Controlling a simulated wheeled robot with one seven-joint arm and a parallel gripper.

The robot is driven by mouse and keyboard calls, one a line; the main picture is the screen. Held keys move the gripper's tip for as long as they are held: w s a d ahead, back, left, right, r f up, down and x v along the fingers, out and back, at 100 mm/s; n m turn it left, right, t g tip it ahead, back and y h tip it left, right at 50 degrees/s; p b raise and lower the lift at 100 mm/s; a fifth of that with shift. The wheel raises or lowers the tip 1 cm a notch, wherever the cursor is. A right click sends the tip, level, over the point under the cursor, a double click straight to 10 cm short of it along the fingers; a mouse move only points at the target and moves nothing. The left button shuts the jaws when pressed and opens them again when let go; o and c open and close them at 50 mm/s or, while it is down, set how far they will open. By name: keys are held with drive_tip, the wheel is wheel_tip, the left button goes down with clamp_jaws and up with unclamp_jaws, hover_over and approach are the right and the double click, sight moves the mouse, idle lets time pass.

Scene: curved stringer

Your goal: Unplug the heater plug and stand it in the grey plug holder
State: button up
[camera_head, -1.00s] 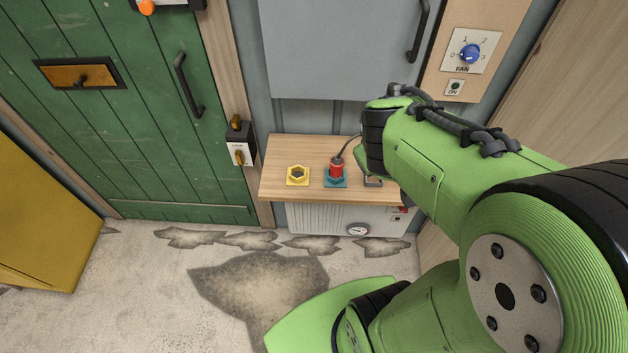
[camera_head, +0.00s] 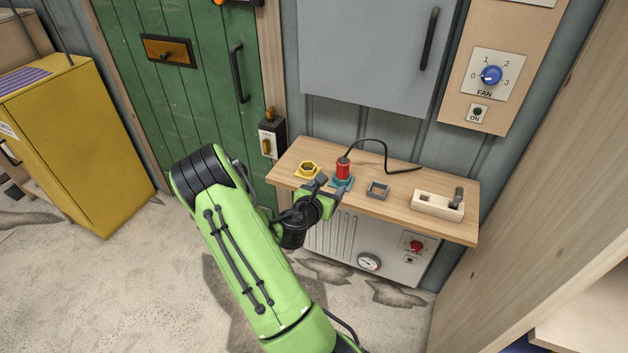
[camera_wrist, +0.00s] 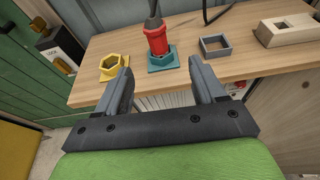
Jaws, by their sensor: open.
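The red plug (camera_head: 343,169) with a black cable stands upright in a teal holder (camera_head: 345,187) on the wooden shelf. The wrist view also shows the red plug (camera_wrist: 157,38) in its teal holder (camera_wrist: 163,64). The empty grey square holder (camera_head: 378,190) is just right of it, and it also shows in the wrist view (camera_wrist: 215,46). My gripper (camera_head: 327,186) is open and empty at the shelf's front edge. In the wrist view its fingers (camera_wrist: 160,82) are spread, with the plug beyond and between them, apart from both.
A yellow hexagonal holder (camera_head: 307,170) sits left of the plug. A cream block with a grey lever (camera_head: 437,206) stands at the shelf's right. The heater (camera_head: 345,245) is below the shelf (camera_head: 415,188). A tall wooden panel (camera_head: 545,150) bounds the right side.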

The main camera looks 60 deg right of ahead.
sight(341, 169)
drive_tip(key=x, duration=1.6)
drive_tip(key=shift+w+f, duration=0.1)
drive_tip(key=shift+w, duration=0.25)
drive_tip(key=shift+a, duration=0.1)
drive_tip(key=shift+c, duration=0.4)
drive_tip(key=c, duration=0.9)
drive_tip(key=shift+c, duration=0.2)
drive_tip(key=shift+r, duration=0.2)
